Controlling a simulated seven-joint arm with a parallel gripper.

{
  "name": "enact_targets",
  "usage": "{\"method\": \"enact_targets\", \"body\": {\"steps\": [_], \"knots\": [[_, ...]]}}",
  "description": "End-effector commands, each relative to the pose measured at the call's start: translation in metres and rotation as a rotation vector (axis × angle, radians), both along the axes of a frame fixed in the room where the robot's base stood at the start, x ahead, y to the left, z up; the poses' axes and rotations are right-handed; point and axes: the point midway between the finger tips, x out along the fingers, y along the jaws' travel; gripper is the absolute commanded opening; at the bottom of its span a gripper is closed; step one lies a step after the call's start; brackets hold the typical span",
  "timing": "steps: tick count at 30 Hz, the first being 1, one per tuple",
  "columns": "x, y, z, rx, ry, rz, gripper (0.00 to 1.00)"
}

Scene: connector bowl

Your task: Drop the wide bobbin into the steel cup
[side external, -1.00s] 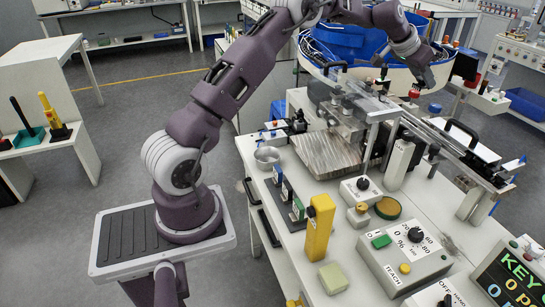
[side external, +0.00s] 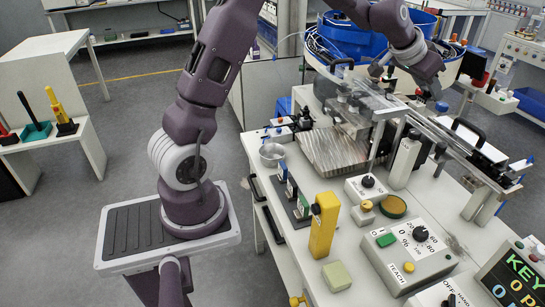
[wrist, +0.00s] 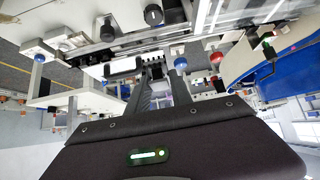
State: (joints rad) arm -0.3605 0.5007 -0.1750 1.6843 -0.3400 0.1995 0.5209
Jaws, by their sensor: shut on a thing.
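The steel cup (side external: 272,154) stands upright at the left edge of the white bench in the side view, and its mouth is open upward. My gripper (side external: 378,70) is up at the back of the bench, to the right of the cup and well away from it. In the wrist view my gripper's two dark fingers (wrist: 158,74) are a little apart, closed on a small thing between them. The wide bobbin's shape cannot be made out clearly there; the fingers and the dark background hide most of it.
A clear-covered machine (side external: 345,105) with a ribbed metal plate (side external: 332,150) stands between my gripper and the cup. A yellow post (side external: 323,226), small upright blocks and a control box (side external: 408,252) fill the bench front. A blue bowl feeder (side external: 345,38) is behind.

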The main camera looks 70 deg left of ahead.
Motion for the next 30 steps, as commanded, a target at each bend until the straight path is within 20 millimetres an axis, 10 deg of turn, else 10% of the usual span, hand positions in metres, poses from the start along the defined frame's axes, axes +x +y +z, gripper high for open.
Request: {"method": "enact_targets", "body": {"steps": [14, 30], "knots": [[-0.101, -0.059, -0.015, 0.001, 0.004, -0.025, 0.0], [-0.089, -0.042, -0.031, -0.003, 0.004, 0.213, 0.0]]}}
